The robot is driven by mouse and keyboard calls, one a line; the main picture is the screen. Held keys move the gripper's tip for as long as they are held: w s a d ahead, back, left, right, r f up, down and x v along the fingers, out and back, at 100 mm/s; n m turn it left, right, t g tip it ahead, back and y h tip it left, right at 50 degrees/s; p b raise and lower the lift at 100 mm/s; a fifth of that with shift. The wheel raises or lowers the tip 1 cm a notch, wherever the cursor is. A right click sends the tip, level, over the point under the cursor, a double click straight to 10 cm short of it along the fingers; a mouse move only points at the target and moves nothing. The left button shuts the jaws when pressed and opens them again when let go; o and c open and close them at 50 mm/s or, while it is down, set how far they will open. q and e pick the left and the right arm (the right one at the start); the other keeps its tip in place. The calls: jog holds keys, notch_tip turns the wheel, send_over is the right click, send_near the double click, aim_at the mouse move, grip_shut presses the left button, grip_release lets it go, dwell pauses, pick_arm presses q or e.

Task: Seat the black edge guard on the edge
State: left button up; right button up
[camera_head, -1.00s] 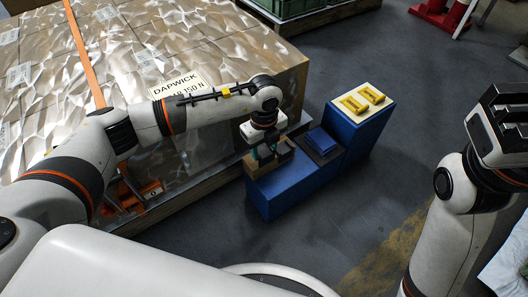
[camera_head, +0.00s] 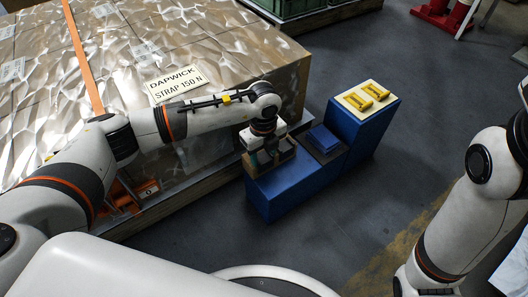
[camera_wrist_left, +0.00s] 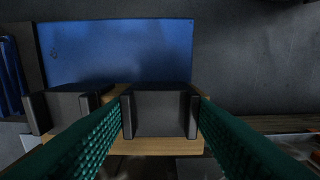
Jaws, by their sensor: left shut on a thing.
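My left gripper (camera_head: 265,157) is low over the near blue bench in the head view. In the left wrist view its two green fingers (camera_wrist_left: 160,125) are shut on the sides of a black edge guard (camera_wrist_left: 160,112). The guard is at or just above a wooden holder (camera_wrist_left: 112,97); I cannot tell if it touches. A second black guard (camera_wrist_left: 62,108) sits to the left. The large strapped load (camera_head: 235,55) stands beside the bench, its long top edge partly behind my left arm. An orange strap (camera_head: 85,55) crosses it. My right gripper is beyond the right border.
The low blue bench (camera_head: 272,198) has a blue pad (camera_head: 323,139) on its top. A taller blue stand (camera_head: 372,130) bears yellow pieces (camera_head: 357,101) on a pale top. A sign reading "DAPWICK STRAP 150 N" (camera_head: 178,83) is on the load. Grey floor (camera_head: 300,245) is clear.

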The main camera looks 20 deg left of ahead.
pick_arm(q)
jog(key=o, duration=1)
jog(key=shift+o, duration=0.2)
